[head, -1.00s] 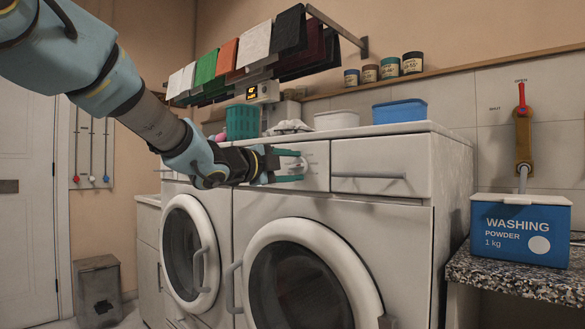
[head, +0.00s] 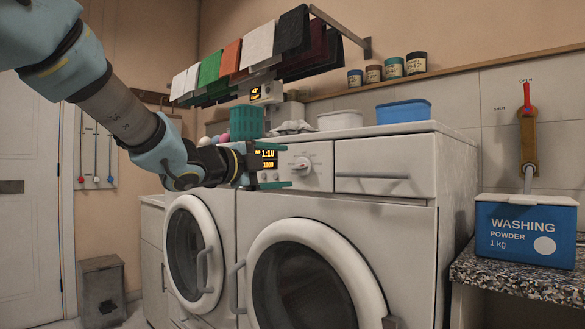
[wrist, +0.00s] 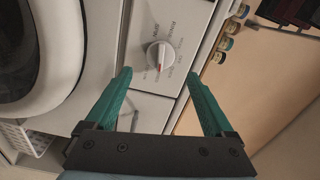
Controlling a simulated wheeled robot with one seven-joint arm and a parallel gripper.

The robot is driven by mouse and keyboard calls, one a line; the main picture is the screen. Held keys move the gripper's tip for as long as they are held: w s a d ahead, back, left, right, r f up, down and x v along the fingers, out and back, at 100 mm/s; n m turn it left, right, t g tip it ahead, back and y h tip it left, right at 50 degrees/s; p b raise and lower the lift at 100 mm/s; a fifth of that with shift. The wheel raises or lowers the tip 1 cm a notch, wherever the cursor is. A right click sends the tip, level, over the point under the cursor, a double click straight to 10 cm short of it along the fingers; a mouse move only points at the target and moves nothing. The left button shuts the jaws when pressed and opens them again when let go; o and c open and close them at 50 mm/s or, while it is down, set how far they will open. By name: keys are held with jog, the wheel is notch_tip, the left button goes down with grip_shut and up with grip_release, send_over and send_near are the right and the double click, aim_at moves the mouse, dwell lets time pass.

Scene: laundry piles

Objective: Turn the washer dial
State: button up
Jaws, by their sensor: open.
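The washer dial (head: 301,166) is a round white knob on the front panel of the right washer (head: 420,240), with printed markings around it. In the wrist view the dial (wrist: 160,56) shows a red pointer mark and lies beyond the fingertips, between their lines. My gripper (head: 275,165) is open, with its two teal fingers pointing right toward the dial. It stands just left of the dial, in front of the lit orange display (head: 267,160). In the wrist view the gripper (wrist: 158,80) is empty and apart from the dial.
A drawer with a bar handle (head: 372,176) is right of the dial. Door handles (head: 234,287) stick out below. A green basket (head: 246,122) and a blue tub (head: 403,111) stand on top. A washing powder box (head: 525,230) is at the right.

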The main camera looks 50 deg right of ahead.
jog(key=a, duration=0.5)
jog(key=shift+w+a, duration=0.1)
jog(key=shift+w, duration=0.1)
dwell(0.3)
